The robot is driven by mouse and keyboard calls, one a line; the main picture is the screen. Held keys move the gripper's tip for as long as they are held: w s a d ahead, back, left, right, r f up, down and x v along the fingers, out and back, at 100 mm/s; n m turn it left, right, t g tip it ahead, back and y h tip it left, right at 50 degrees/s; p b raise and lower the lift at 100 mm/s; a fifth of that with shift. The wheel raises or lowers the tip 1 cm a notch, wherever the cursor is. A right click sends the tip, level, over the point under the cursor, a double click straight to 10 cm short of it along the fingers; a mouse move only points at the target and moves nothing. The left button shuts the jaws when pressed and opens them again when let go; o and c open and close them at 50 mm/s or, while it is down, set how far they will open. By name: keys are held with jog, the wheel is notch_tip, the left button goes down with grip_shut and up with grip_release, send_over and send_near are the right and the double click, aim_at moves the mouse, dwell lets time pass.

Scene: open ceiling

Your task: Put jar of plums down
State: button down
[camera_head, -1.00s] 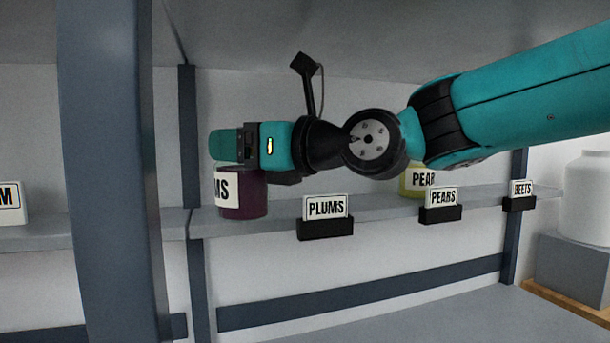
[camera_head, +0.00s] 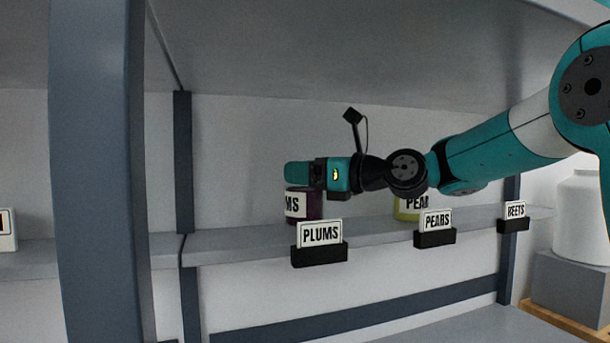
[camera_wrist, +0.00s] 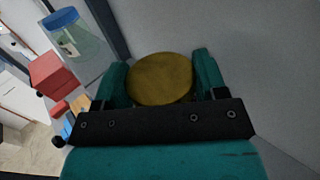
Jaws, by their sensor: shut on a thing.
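The jar of plums (camera_head: 309,205) is dark purple with a white label, and part of its label is hidden. It is upright at the shelf (camera_head: 225,243), behind the PLUMS sign (camera_head: 320,235). The sign hides its base, so I cannot tell if it touches the shelf. My gripper (camera_head: 302,174) is shut on the top of the jar. In the wrist view, the jar's round gold lid (camera_wrist: 160,78) sits between the two teal fingers of my gripper (camera_wrist: 160,75).
A jar of pears (camera_head: 408,207) stands to the right, behind the PEARS sign (camera_head: 436,222). A BEETS sign (camera_head: 515,210) is farther right. A dark upright post (camera_head: 100,170) stands at left, and another shelf board (camera_head: 350,50) is overhead. Bare shelf lies left of the jar.

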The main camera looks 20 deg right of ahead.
jog(key=shift+s+a+f, duration=0.1)
jog(key=shift+a+f, duration=0.1)
jog(key=shift+f, duration=0.1)
jog(key=shift+c, duration=0.8)
grip_release()
jog(key=shift+f, duration=0.2)
jog(key=shift+r, duration=0.15)
jog(key=b+v, duration=0.1)
jog(key=v, duration=1.1)
